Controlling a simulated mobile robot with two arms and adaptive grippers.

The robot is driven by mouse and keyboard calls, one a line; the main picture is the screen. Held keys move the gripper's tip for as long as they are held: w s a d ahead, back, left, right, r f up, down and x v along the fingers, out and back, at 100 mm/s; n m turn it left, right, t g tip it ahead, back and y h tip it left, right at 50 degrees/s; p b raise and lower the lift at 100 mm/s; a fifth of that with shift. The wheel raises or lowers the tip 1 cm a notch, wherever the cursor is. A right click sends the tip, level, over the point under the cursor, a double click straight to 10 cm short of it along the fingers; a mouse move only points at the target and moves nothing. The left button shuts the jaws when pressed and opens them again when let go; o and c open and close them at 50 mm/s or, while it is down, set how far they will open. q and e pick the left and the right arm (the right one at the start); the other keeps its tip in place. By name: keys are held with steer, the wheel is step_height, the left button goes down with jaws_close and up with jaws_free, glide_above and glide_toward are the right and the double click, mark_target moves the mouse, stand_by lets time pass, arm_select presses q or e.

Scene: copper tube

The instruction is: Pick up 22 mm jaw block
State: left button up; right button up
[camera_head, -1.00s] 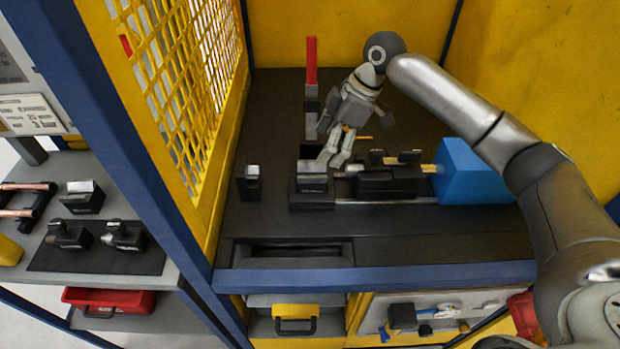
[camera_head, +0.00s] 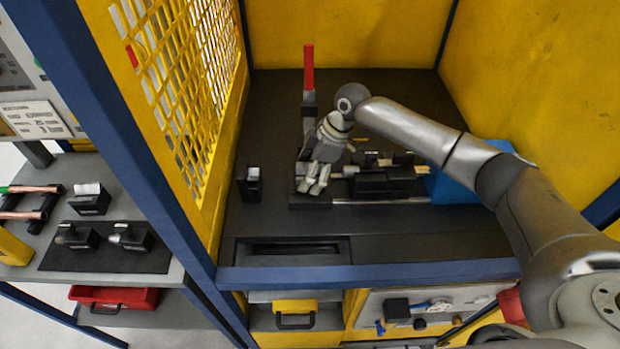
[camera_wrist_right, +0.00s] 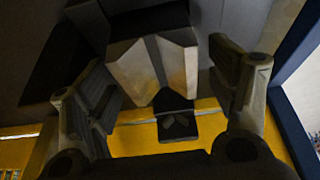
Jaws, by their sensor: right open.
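My right gripper (camera_head: 318,186) reaches down over the left end of the black fixture (camera_head: 385,184) in the yellow cell. In the right wrist view its fingers (camera_wrist_right: 160,100) are spread open. A jaw block with pale metal, angled faces (camera_wrist_right: 153,68) shows between and beyond them; I see no grip on it. A smaller dark block with a V-shaped mark (camera_wrist_right: 178,124) shows below it. A small dark block with a pale top (camera_head: 251,184) stands left of the fixture. No size marking is readable, so I cannot tell which block is 22 mm. My left gripper is not in view.
A red upright handle (camera_head: 309,68) stands behind the gripper. A blue block (camera_head: 455,186) sits at the fixture's right end. Yellow mesh (camera_head: 185,85) bounds the left side. More dark blocks sit on a side-table mat (camera_head: 105,258). The black worktop's front is clear.

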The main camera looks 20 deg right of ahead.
jaws_close()
steer(key=shift+w+r, duration=0.15)
steer(key=shift+w, duration=0.05)
stand_by(0.3)
steer(key=shift+r, duration=0.15)
